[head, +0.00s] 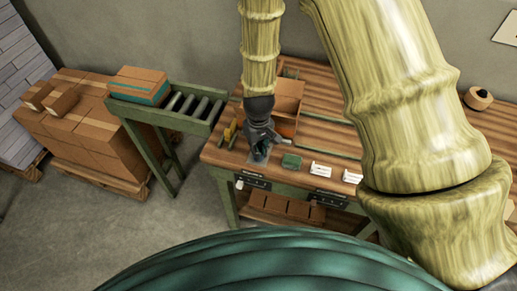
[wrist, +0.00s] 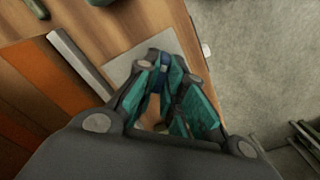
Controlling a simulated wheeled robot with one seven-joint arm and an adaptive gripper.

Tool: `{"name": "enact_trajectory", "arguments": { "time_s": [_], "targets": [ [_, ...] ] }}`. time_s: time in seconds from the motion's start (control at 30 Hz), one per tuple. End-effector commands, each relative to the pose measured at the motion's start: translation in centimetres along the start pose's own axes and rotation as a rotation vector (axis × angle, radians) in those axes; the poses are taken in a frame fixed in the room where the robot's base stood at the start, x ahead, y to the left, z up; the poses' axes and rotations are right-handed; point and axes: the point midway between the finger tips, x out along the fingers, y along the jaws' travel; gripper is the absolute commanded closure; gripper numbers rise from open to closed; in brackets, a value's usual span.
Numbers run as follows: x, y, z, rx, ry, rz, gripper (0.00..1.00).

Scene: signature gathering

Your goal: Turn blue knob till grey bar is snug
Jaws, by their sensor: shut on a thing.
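My gripper (head: 262,148) is over the front left part of the wooden workbench (head: 222,155) in the head view. In the wrist view its teal fingers (wrist: 172,88) are closed around a small blue knob (wrist: 162,64), and only a bit of blue shows between them. The knob is at a flat light grey plate (wrist: 127,68) on the bench top. A long light grey bar (wrist: 80,62) lies to the left of the plate in the wrist view, beside an orange-brown piece (wrist: 38,72). Whether the bar presses on anything cannot be told. The fingers hide most of the knob.
A green block (head: 291,161) and white cards (head: 321,169) lie right of my gripper. An open cardboard box (head: 287,95) stands behind it. A roller conveyor (head: 190,107) with a carton (head: 139,86) is to the left. Stacked cartons (head: 85,125) stand beyond.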

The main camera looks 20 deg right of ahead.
Motion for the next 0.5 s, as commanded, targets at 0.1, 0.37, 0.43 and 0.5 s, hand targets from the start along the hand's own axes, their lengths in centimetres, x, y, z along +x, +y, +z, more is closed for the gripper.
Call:
{"name": "enact_trajectory", "arguments": {
  "time_s": [0.1, 0.37, 0.43, 0.5],
  "targets": [
    [-0.06, 0.04, -0.07, 0.110, 0.001, 0.001, 1.00],
    [-0.09, 0.03, -0.07, 0.356, 0.001, 0.000, 1.00],
    [-0.10, 0.03, -0.07, 0.421, 0.001, 0.000, 1.00],
    [-0.10, 0.03, -0.07, 0.482, 0.001, 0.000, 1.00]
  ]
}}
